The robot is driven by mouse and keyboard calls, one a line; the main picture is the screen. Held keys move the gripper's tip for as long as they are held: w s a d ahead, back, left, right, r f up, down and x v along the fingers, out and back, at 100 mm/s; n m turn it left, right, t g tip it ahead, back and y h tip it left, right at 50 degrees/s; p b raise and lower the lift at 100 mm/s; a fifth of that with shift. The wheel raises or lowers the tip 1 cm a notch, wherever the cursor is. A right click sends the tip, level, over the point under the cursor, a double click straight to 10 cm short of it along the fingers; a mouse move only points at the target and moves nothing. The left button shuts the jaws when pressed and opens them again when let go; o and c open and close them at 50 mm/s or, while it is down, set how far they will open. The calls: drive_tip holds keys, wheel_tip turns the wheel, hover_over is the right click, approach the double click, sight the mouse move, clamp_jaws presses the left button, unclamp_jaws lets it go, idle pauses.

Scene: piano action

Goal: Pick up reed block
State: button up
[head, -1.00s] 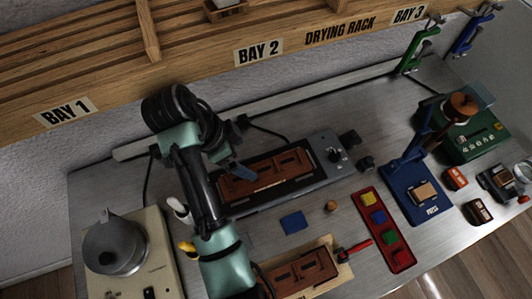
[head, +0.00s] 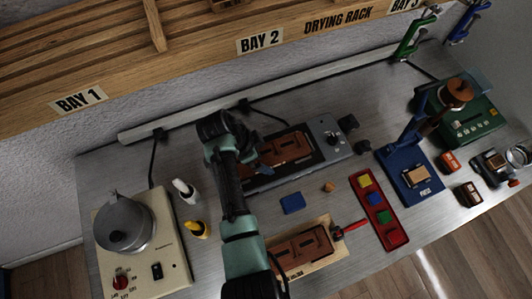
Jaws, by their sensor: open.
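Two reddish-brown slotted blocks are in the head view, and I cannot tell by name which is the reed block. One brown block (head: 292,147) lies on the dark plate of a grey machine (head: 330,133). The other brown block (head: 303,245) lies on a pale wooden board (head: 338,252) near the front. My gripper (head: 264,162) is open at the left end of the block on the grey machine. My arm hides part of that end, and I cannot tell whether the fingers touch it.
A blue piece (head: 292,203) and a small brown knob-like piece (head: 328,187) lie between the blocks. A red tray (head: 396,238) with coloured pieces and a blue press (head: 427,187) stand right. A metal pot (head: 122,225) and white and yellow bottles (head: 197,230) stand left.

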drive_tip(key=shift+d+f, duration=0.1)
drive_tip(key=shift+f, duration=0.15)
drive_tip(key=shift+c, duration=0.3)
drive_tip(key=c, duration=1.4)
drive_tip(key=shift+r, duration=0.15)
